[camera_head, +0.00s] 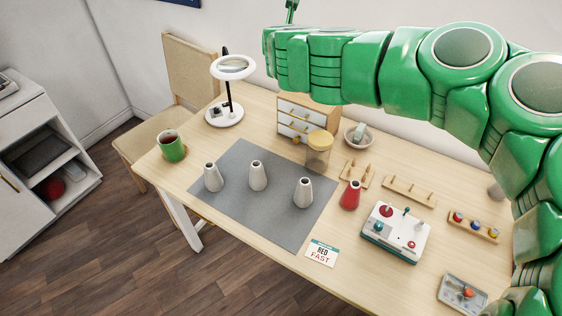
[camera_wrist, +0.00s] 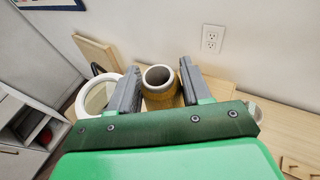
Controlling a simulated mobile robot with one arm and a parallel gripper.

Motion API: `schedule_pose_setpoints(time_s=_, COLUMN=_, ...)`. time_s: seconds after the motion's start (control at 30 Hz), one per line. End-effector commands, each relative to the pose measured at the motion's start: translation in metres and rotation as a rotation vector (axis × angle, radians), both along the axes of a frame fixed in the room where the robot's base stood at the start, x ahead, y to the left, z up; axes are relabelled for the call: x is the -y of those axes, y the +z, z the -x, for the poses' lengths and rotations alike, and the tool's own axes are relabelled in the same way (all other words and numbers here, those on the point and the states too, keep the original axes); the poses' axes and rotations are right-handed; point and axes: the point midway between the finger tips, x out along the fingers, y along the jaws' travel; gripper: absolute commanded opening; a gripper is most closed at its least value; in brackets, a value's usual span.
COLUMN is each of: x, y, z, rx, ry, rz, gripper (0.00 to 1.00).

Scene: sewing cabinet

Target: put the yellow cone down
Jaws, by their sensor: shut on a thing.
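My gripper (camera_wrist: 159,70) is shut on the yellow cone (camera_wrist: 158,97) in the wrist view. The cone sits between the two grey fingers, with its dark round opening facing the camera. In the head view my arm reaches across the upper right, and the held cone does not show there. Three white cones (camera_head: 213,177) (camera_head: 257,175) (camera_head: 303,192) stand upright on the grey mat (camera_head: 240,207) on the table. A red cone (camera_head: 351,195) stands just right of the mat.
A green mug (camera_head: 171,146), magnifier lamp (camera_head: 230,112), drawer box (camera_head: 296,116) and yellow-lidded jar (camera_head: 318,153) stand around the mat. Peg racks (camera_head: 409,191), a control box (camera_head: 395,232), a thread rack (camera_head: 473,226) and a small tray (camera_head: 462,293) lie right. A "RED FAST" card (camera_head: 322,252) lies in front.

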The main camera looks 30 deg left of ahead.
Motion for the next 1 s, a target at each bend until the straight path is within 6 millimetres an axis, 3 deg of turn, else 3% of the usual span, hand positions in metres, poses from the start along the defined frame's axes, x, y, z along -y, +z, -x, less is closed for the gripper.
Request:
schedule_pose_setpoints(time_s=0.17, x=-0.007, y=-0.003, z=0.007, rx=0.001, ry=-0.009, rz=0.001, gripper=0.01)
schedule_pose_setpoints(time_s=0.57, x=-0.006, y=-0.059, z=0.006, rx=-0.002, ry=-0.006, rz=0.003, gripper=0.01)
schedule_pose_setpoints(time_s=0.73, x=-0.006, y=-0.088, z=0.006, rx=-0.002, ry=-0.007, rz=0.003, gripper=0.01)
schedule_pose_setpoints(time_s=1.0, x=-0.005, y=-0.154, z=0.005, rx=-0.002, ry=-0.009, rz=0.007, gripper=0.01)
